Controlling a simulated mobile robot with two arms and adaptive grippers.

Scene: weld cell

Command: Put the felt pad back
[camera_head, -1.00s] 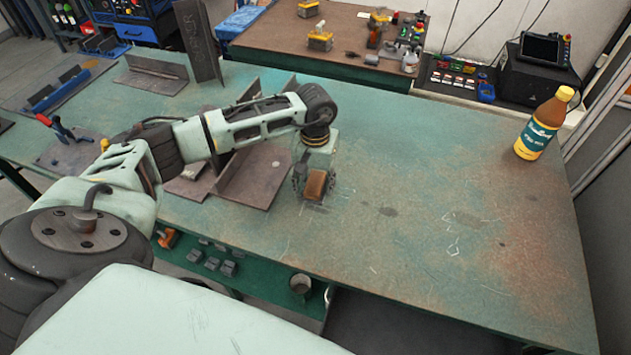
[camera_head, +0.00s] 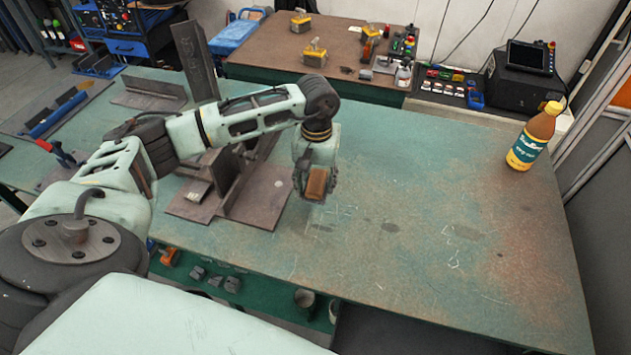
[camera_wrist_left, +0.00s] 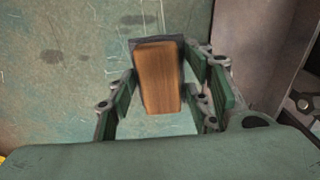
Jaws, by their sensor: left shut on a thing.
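The felt pad (camera_head: 316,184) is a small block with a brown wood-like face and a dark grey layer along one edge. My left gripper (camera_head: 314,187) points down over the green workbench and is shut on the pad. In the left wrist view the pad (camera_wrist_left: 160,78) sits between the green-padded fingers of the left gripper (camera_wrist_left: 163,105), its grey edge at the far end. The pad appears to hang a little above the bench top. My right gripper is not in view.
Steel plates (camera_head: 258,195) stand and lie on the workbench (camera_head: 420,180) just left of my left gripper. A bottle (camera_head: 533,137) stands at the right far edge. The bench between them is clear. A brown table (camera_head: 270,55) with tools stands behind.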

